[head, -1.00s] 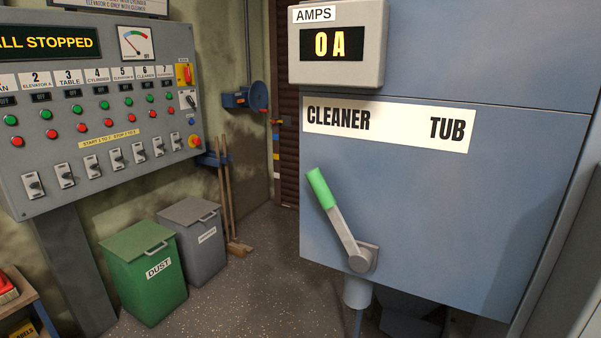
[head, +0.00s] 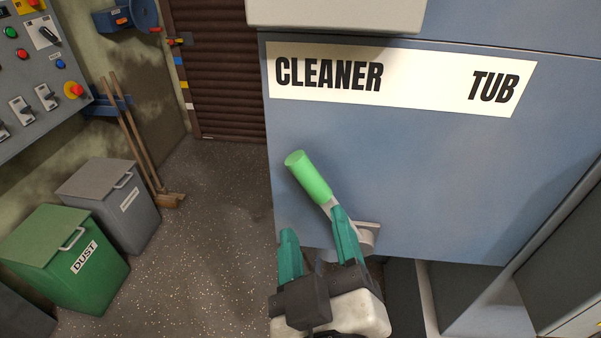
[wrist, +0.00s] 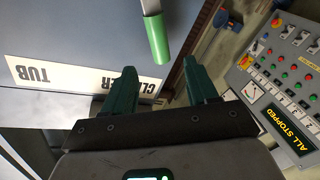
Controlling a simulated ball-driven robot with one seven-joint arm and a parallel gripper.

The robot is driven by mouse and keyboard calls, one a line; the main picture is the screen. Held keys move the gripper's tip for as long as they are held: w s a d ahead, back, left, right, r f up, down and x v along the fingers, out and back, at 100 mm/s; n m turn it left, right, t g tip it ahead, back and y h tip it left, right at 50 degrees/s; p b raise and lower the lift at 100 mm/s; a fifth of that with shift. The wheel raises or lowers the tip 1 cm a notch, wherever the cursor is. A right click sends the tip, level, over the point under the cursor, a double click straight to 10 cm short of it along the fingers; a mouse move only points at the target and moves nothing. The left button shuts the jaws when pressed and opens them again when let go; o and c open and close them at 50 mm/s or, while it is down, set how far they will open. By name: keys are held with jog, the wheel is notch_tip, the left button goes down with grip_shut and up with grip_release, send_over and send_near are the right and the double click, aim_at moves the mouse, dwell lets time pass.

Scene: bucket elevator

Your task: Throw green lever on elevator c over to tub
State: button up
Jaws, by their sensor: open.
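The green lever (head: 309,177) on the blue elevator housing (head: 420,180) tilts up and left, toward the CLEANER end of the white label (head: 420,88). TUB is at the label's right end. My gripper (head: 312,222) is open and empty in front of the lever's lower part, its teal fingers pointing up. One finger overlaps the grey lever arm near the pivot in the head view; I cannot tell if they touch. In the wrist view the green handle (wrist: 157,40) sits beyond the gap between the open fingertips (wrist: 160,78), apart from them.
A control panel (head: 30,75) hangs on the left wall; its display reads ALL STOPPED in the wrist view (wrist: 290,131). A green DUST bin (head: 65,255) and a grey bin (head: 110,205) stand at left, with a broom (head: 140,150) behind. Floor between bins and housing is clear.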

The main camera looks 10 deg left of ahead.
aim_at(308, 183)
jog(key=w, duration=0.2)
jog(key=w+a+p, duration=0.1)
jog(key=w, duration=0.5)
jog(key=shift+w+a+p, duration=0.25)
jog(key=shift+p, duration=0.05)
grip_shut()
